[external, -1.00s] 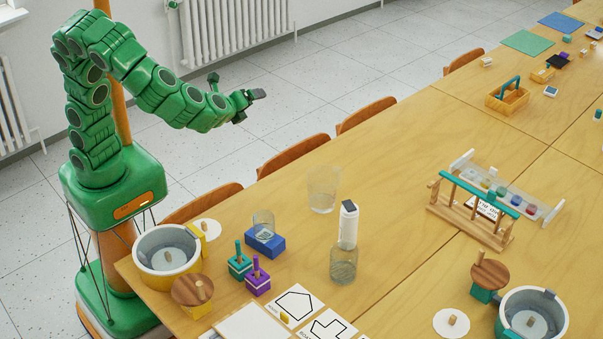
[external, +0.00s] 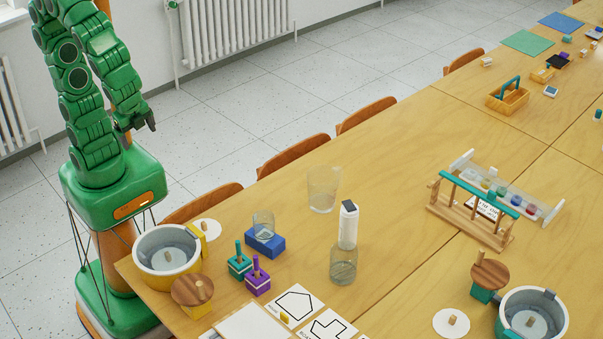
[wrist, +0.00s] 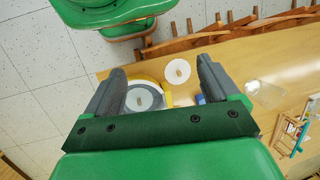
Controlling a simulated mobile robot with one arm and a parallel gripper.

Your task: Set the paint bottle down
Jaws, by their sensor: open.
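My gripper (external: 146,121) hangs in the air close to my own column, left of the table and away from everything on it. In the wrist view the two fingers of my gripper (wrist: 160,72) are wide apart with nothing between them. A white bottle-like thing with a dark top (external: 348,226) stands upright on the table; it may be the paint bottle, but I cannot tell for sure. A clear glass jar (external: 343,268) is just in front of it and overlaps its lower part.
A yellow-and-white pot (external: 148,272) stands at the near left table corner. A glass on a blue block (external: 266,244), teal and purple peg blocks (external: 257,284) and a clear beaker (external: 323,190) are nearby. A wooden rack (external: 470,222) stands right. Chairs (external: 290,157) line the far edge.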

